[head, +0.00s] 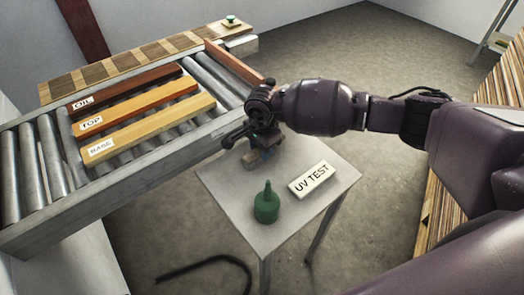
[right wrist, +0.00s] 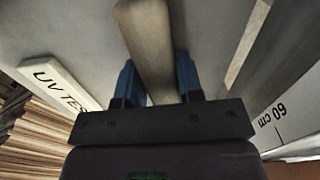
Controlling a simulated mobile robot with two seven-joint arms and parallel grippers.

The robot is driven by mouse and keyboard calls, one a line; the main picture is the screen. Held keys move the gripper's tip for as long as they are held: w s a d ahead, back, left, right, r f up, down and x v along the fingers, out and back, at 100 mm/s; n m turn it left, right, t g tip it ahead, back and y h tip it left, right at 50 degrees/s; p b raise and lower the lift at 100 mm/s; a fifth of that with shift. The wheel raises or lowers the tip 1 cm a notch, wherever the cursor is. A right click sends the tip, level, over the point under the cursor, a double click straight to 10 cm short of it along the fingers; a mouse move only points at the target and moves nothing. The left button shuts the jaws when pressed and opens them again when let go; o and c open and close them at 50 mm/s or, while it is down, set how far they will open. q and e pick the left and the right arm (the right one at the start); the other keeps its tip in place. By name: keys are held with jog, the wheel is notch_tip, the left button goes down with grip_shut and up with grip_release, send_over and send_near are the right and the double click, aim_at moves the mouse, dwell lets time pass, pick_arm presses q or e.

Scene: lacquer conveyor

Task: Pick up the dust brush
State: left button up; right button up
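The dust brush shows in the right wrist view as a pale tan, handle-like piece (right wrist: 152,45) between the blue fingers of my right gripper (right wrist: 160,82). In the head view my right gripper (head: 256,150) is low over the small grey table's far left part. A tan and blue bit shows beneath it, and the gripper hides most of the brush. The fingers lie close along both sides of the piece. I cannot tell whether they press on it. The brush seems to be at table level. My left gripper is not in view.
The small table (head: 225,190) holds a green bottle (head: 266,205) and a "UV TEST" block (head: 312,179). A roller conveyor (head: 55,165) with labelled wooden boards (head: 145,128) stands to the left. A plank stack (head: 437,215) stands at the right.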

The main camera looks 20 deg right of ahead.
jog(key=c, duration=0.4)
jog(key=shift+c, duration=0.2)
notch_tip(320, 180, up, 20)
jog(key=p, duration=0.1)
